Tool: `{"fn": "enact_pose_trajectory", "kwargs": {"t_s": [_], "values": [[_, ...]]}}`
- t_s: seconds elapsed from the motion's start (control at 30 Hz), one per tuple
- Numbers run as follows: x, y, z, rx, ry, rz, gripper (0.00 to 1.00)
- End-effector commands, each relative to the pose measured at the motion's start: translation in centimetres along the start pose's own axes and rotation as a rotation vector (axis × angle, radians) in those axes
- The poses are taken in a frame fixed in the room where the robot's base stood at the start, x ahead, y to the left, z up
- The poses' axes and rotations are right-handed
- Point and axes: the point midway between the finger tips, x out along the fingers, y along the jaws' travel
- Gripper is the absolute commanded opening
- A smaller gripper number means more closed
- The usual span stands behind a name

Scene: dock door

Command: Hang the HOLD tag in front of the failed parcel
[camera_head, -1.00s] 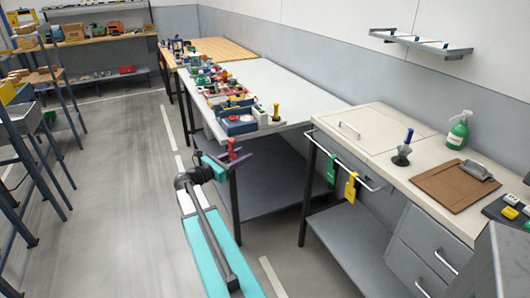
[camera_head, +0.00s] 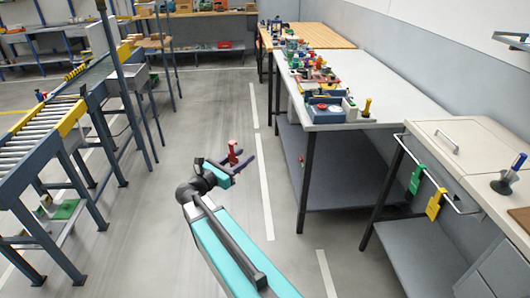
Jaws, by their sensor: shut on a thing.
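My gripper (camera_head: 243,164) is out over the open floor at the middle of the view, shut on a small red tag (camera_head: 233,151). The red tag stands up above the dark fingers; its lettering is too small to read. A green tag (camera_head: 416,179) and a yellow tag (camera_head: 436,204) hang from the rail (camera_head: 455,206) of the right-hand bench. No parcel can be made out clearly as the failed one.
A roller conveyor (camera_head: 45,122) on dark legs stands at the left. A white-topped bench (camera_head: 390,100) full of small objects stands at the right, with a wooden-topped table (camera_head: 325,36) behind it. The floor (camera_head: 190,120) between is clear.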

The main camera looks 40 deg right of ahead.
Motion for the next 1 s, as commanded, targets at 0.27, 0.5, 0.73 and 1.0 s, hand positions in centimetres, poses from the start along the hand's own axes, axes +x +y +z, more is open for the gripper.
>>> {"fn": "enact_pose_trajectory", "kwargs": {"t_s": [0.27,0.5,0.73,1.0], "values": [[-8.1,3.1,-0.2,0.001,0.0,0.137,0.1],[-14.9,4.9,-0.4,0.0,0.0,0.252,0.1],[-21.4,5.9,-0.6,0.0,0.0,0.361,0.1],[-26.5,6.3,-0.7,0.001,0.001,0.448,0.1]]}}
